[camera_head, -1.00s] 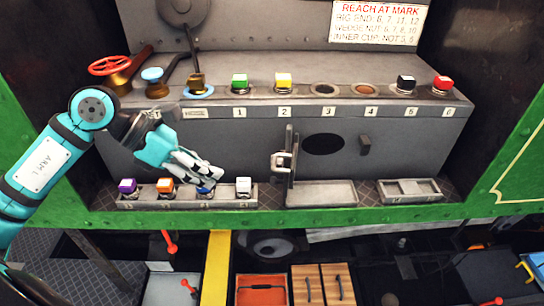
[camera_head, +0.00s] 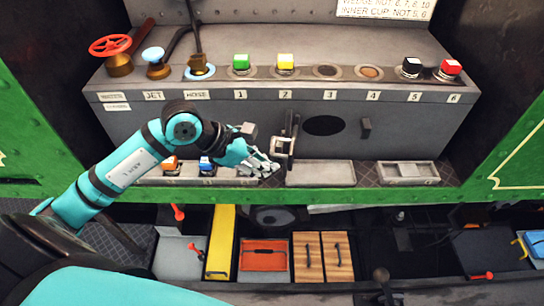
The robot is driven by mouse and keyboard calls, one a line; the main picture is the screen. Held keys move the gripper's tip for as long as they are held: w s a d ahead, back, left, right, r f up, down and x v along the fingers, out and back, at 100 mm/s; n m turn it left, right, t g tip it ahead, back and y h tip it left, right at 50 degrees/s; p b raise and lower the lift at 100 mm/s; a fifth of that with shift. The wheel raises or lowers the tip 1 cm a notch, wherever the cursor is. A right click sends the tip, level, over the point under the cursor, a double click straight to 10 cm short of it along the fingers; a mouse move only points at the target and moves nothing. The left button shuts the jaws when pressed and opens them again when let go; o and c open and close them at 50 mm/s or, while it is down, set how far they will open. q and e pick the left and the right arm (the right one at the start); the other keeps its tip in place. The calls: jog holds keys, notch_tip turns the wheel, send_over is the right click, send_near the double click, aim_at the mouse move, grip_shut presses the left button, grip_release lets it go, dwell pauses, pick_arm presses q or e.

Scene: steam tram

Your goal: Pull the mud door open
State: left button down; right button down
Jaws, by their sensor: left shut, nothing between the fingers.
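A dark oval opening (camera_head: 323,125) is in the grey front wall of the bench. At its left stands a narrow upright metal plate with a pale block-like fitting (camera_head: 284,146); it looks like the mud door seen nearly edge-on, sticking out from the wall. A small dark catch (camera_head: 366,127) is on the wall right of the opening. My left gripper (camera_head: 272,168) is shut and empty, just left of and slightly below the fitting. Whether its fingertips touch the door I cannot tell. My right gripper is not in view.
Coloured blocks stand along the bench top (camera_head: 327,72). My left arm partly hides the lower left block tray (camera_head: 230,181). A green beam (camera_head: 400,196) runs along the front.

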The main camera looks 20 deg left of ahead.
pick_arm(q)
jog(key=shift+w+d+f, duration=0.1)
jog(key=shift+w+d, duration=0.4)
jog(key=shift+d, duration=0.25)
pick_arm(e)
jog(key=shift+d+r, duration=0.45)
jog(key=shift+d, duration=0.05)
